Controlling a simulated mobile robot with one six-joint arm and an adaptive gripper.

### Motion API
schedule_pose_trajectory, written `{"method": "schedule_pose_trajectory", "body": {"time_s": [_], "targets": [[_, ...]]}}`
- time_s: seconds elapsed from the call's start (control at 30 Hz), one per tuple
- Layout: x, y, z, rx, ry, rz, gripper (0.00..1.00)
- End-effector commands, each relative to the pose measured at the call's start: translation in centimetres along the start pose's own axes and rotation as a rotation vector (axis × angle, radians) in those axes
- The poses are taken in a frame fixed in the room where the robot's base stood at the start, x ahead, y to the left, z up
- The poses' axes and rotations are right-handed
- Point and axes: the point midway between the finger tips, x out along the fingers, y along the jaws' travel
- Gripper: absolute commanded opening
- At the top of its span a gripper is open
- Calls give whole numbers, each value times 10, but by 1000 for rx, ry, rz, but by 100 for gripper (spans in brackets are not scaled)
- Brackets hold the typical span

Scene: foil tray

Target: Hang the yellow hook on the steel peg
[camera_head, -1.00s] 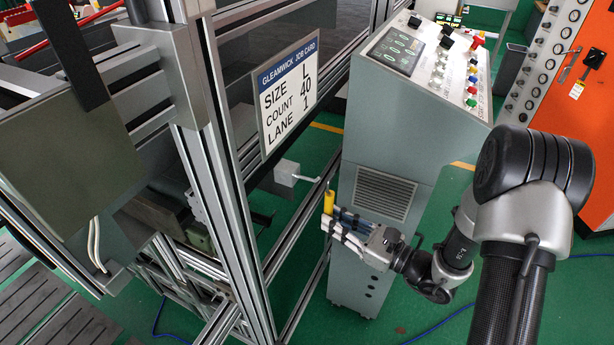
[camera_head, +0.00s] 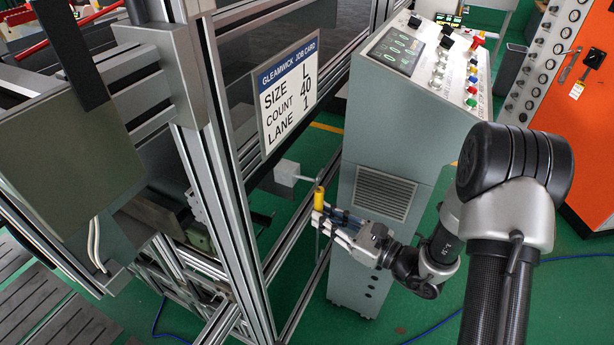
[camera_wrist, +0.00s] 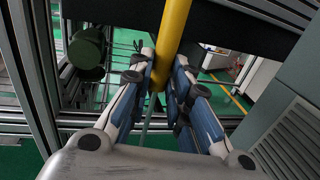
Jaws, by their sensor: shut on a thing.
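The yellow hook (camera_head: 319,198) stands roughly upright in my gripper (camera_head: 318,217), its yellow part rising above the fingers. A thin grey rod shows below the fingers. In the wrist view the yellow hook (camera_wrist: 173,35) passes between the fingertips of my gripper (camera_wrist: 163,72), which is shut on it. The steel peg (camera_head: 305,179) is a short thin bar reaching right from a pale block (camera_head: 286,172) on the frame. The hook's upper end appears close to the peg's free end. I cannot tell whether they touch. The peg is not clearly visible in the wrist view.
An aluminium frame (camera_head: 222,170) with a job card (camera_head: 290,88) stands left of my gripper. A grey control console (camera_head: 385,190) stands close behind and to the right. An orange cabinet (camera_head: 570,120) is at the far right. Green floor shows between frame and console.

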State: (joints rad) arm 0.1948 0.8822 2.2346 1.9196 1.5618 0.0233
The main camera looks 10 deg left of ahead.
Motion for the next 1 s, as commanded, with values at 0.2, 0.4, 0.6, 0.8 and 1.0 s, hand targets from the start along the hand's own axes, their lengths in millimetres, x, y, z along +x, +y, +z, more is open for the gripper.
{"method": "schedule_pose_trajectory", "body": {"time_s": [0.2, 0.4, 0.6, 0.8, 1.0], "targets": [[6, 1, 0, 0, 0, 1, 0], [11, 2, 0, 0, 0, 1, 0], [16, 3, 0, 0, 0, 0, 0], [20, 4, 0, 0, 0, 1, 0], [25, 5, 0, 0, 0, 0, 0]]}}
